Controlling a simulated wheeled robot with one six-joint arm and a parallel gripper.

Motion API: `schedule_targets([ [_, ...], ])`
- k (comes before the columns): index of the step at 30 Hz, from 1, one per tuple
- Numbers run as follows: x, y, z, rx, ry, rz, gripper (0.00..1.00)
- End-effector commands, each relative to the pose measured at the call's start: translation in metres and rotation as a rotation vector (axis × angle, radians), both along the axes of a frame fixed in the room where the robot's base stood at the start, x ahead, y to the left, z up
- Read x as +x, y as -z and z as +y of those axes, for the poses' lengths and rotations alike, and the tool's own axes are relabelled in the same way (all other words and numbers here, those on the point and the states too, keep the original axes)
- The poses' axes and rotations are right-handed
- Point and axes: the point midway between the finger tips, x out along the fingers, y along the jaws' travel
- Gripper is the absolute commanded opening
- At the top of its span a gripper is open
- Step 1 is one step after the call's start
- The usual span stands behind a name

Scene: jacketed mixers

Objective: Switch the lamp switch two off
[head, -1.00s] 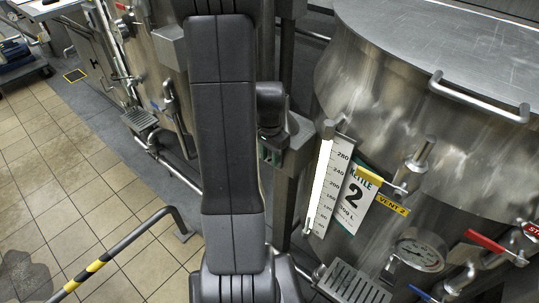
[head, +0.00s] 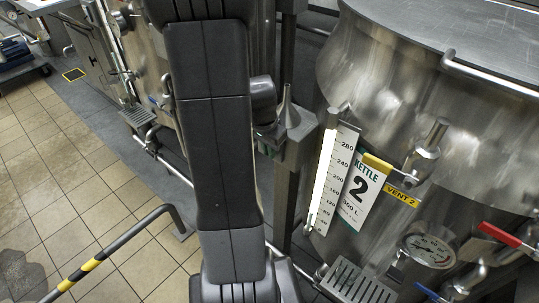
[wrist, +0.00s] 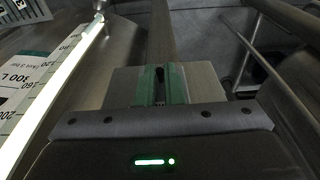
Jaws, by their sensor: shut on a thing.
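In the wrist view my gripper (wrist: 161,86) has its two green-padded fingers close together around a small dark lever (wrist: 160,74), which appears to be the lamp switch. A grey box (wrist: 202,82) lies right behind the fingertips. In the head view the grey box (head: 300,128) is on a post between the two kettles, and my arm hides much of it. The switch's marking and its on or off position cannot be read.
Kettle 2 (head: 400,100) stands at right, with a bright level gauge (head: 325,180), a "VENT 2" valve and a red-handled valve (head: 499,234). A black-and-yellow rail (head: 100,258) crosses the lower left. Tiled floor at left is open.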

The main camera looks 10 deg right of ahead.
Motion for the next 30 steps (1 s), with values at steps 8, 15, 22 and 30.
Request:
schedule_targets([
  [8, -0.001, 0.011, 0.003, -0.103, -0.004, -0.087, 0.0],
  [15, -0.002, 0.014, 0.006, -0.188, -0.004, -0.155, 0.0],
  [22, -0.004, 0.018, 0.007, -0.269, -0.003, -0.218, 0.0],
  [30, -0.005, 0.021, 0.009, -0.364, -0.003, -0.291, 0.0],
])
